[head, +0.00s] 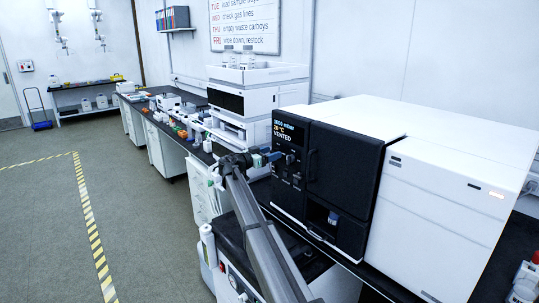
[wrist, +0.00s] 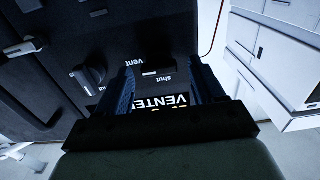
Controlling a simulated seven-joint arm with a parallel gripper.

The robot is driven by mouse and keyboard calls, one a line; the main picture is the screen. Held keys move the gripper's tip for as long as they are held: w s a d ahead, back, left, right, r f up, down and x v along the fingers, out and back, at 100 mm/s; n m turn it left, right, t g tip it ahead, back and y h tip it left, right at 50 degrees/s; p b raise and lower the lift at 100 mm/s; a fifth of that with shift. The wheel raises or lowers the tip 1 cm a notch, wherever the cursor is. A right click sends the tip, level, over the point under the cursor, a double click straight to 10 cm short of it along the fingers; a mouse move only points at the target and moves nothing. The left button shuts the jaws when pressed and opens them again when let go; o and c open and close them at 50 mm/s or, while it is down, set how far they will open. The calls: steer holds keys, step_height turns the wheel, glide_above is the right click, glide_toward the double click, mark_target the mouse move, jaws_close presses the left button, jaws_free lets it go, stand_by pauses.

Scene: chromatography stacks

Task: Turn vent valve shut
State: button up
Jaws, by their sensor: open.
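The vent valve is on the black front panel (head: 340,165) of the white instrument, whose display (head: 287,133) reads VENTED. A dark round knob (head: 290,158) shows on that panel beside my gripper (head: 272,157). In the wrist view, my gripper (wrist: 165,75) is open, with its two blue fingers apart and nothing held between them. The upside-down labels "vent" (wrist: 135,62) and "shut" (wrist: 166,78) show between the fingers, with part of the VENTED display below. A dark knob (wrist: 88,78) sits left of the fingers. I cannot tell whether it is the vent valve, or its setting.
A small handle (wrist: 24,47) sticks out from the panel farther left in the wrist view. A white stacked instrument (head: 243,105) stands behind on the black bench. The floor (head: 140,210) to the left is clear.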

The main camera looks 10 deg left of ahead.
steer(key=shift+c, duration=0.4)
steer(key=c, duration=1)
steer(key=shift+n, duration=0.4)
steer(key=n, duration=0.4)
steer(key=shift+a, duration=0.1)
steer(key=n, duration=0.4)
steer(key=shift+w+f, duration=0.1)
steer(key=shift+a+f+n, duration=0.1)
steer(key=shift+f+n, duration=0.05)
steer(key=shift+n, duration=4.35)
